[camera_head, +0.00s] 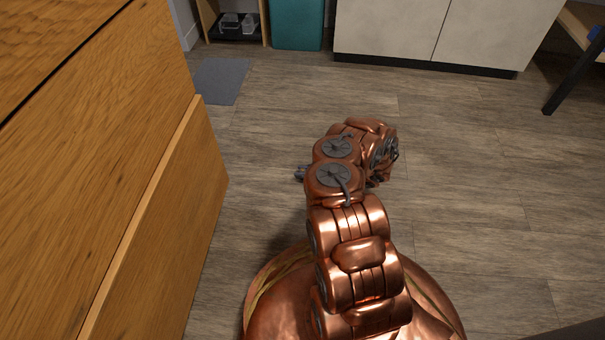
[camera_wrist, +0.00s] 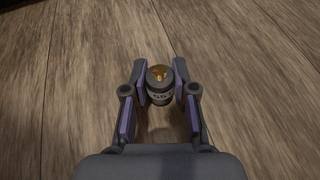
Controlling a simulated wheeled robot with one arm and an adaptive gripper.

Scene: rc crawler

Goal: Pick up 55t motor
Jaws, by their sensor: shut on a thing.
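The 55t motor (camera_wrist: 160,88) is a small dark can with a coppery-gold end and pale lettering on its side. It shows in the wrist view between the two fingers of my gripper (camera_wrist: 160,84). The gripper is shut on it, with purple-grey pads on both sides. Wood-grain floor lies beyond and below it in that view. In the head view the motor is hidden, and only a small grey part of the gripper (camera_head: 300,174) shows left of my copper arm.
A wooden cabinet (camera_head: 150,190) stands close on the left. Pale cupboards (camera_head: 440,35), a teal bin (camera_head: 297,25) and a small shelf (camera_head: 235,22) line the back. A grey mat (camera_head: 221,80) lies on the floor. A dark table leg (camera_head: 572,85) stands at far right. Open floor lies between.

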